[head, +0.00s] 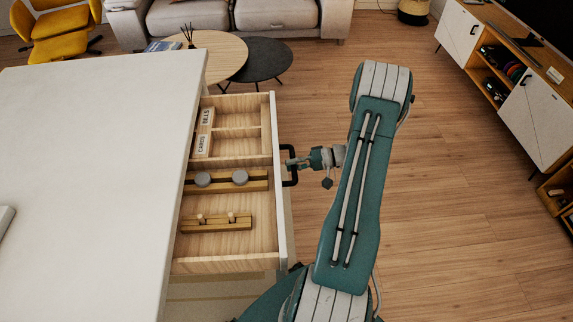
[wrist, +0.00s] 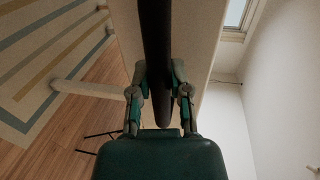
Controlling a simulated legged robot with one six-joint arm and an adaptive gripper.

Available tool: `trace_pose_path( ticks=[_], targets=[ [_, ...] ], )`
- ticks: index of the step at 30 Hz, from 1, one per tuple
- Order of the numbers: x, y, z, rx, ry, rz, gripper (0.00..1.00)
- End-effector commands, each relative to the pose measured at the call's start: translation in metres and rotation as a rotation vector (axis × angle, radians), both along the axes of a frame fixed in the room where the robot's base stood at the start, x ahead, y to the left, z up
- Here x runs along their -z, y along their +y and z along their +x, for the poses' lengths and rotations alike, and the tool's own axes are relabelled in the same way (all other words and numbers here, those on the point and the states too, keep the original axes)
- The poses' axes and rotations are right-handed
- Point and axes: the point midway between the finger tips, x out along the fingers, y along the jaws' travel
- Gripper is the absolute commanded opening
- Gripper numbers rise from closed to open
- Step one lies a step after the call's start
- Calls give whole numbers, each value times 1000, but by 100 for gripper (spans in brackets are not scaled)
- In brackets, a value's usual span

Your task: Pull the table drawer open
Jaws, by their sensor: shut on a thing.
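The table drawer (head: 223,263) stands pulled out from the right side of the white-topped table (head: 100,170) in the head view. Its inside shows, with wooden dividers, cards marked "CARDS" and "BILLS", and wooden holders. A dark handle (head: 291,166) sits on the drawer's outer front. My gripper (head: 290,163) is at the handle from the right. In the wrist view the fingers (wrist: 163,88) close on both sides of the dark handle bar (wrist: 155,35). The far end of the drawer's travel is not visible.
A round wooden table (head: 205,55) and a dark round table (head: 262,60) stand beyond the drawer, before a grey sofa (head: 240,15). A white cabinet (head: 530,115) stands at the right. The wooden floor (head: 450,200) right of my arm is clear.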

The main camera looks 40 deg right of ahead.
Motion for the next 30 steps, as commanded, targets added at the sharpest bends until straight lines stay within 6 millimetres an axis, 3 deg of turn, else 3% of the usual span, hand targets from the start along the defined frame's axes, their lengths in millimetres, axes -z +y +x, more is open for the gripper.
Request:
trace_pose_path(
  ticks=[8, 9, 11, 12, 23, 30],
  targets=[
    [5, 2, -2, -4, 11, 0, 0],
    [5, 2, -2, -4, 11, 0, 28],
    [5, 2, -2, -4, 11, 0, 55],
    [4, 2, -2, -4, 11, 0, 60],
    [1, -1, -2, -2, 4, -2, 60],
    [-5, -29, -21, 2, 3, -3, 60]
  ],
)
